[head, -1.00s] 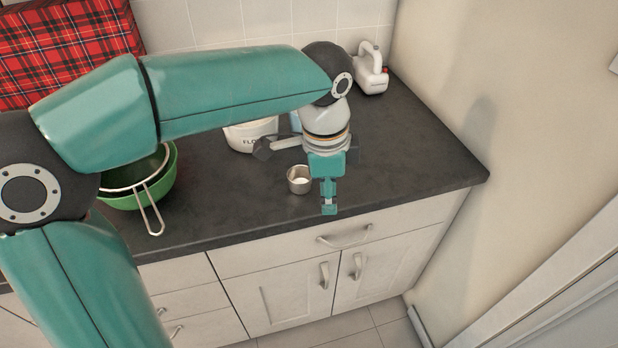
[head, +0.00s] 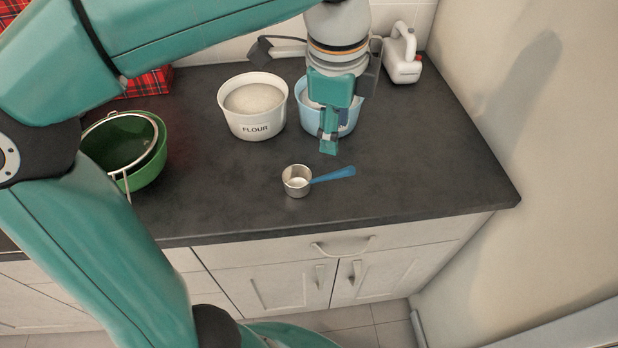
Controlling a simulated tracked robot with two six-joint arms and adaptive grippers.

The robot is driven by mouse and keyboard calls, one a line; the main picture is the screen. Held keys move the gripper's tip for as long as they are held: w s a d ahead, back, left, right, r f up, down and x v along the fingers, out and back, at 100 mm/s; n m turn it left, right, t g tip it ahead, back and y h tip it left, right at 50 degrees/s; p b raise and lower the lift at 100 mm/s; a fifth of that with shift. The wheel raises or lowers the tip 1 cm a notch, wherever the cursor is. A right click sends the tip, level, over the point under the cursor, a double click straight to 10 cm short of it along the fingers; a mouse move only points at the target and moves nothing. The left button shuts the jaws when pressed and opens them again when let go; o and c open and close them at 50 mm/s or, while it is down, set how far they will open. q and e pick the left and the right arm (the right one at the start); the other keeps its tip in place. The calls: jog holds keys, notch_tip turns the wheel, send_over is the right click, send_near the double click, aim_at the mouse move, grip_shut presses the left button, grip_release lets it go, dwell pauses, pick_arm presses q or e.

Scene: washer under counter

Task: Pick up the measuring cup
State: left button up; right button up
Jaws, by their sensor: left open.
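The measuring cup (head: 296,181) is a small metal cup with a blue handle (head: 334,175) pointing right. It stands upright on the dark counter near the front edge. My left gripper (head: 328,148) is open and points down, above and behind the blue handle, apart from it. Nothing is between its fingers that I can see. My right gripper is not in view.
A white flour tub (head: 252,107) and a light blue tub (head: 348,122) stand behind the cup. A green bowl (head: 149,172) with a sieve (head: 119,142) sits at left. A white jug (head: 401,56) stands at the back right. The counter (head: 430,170) right of the cup is clear.

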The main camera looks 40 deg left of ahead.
aim_at(334, 172)
pick_arm(q)
jog(key=f, duration=0.5)
jog(key=w+a+f+b, duration=0.1)
jog(key=f, duration=0.2)
jog(key=shift+f, duration=0.35)
jog(key=shift+w+d+f, duration=0.1)
jog(key=shift+w+f, duration=0.05)
jog(key=shift+f, duration=0.75)
jog(key=shift+w+f, duration=0.2)
jog(key=shift+f, duration=0.65)
jog(key=shift+w+d+f, duration=0.1)
jog(key=shift+w+f, duration=0.05)
jog(key=shift+f, duration=0.75)
grip_shut()
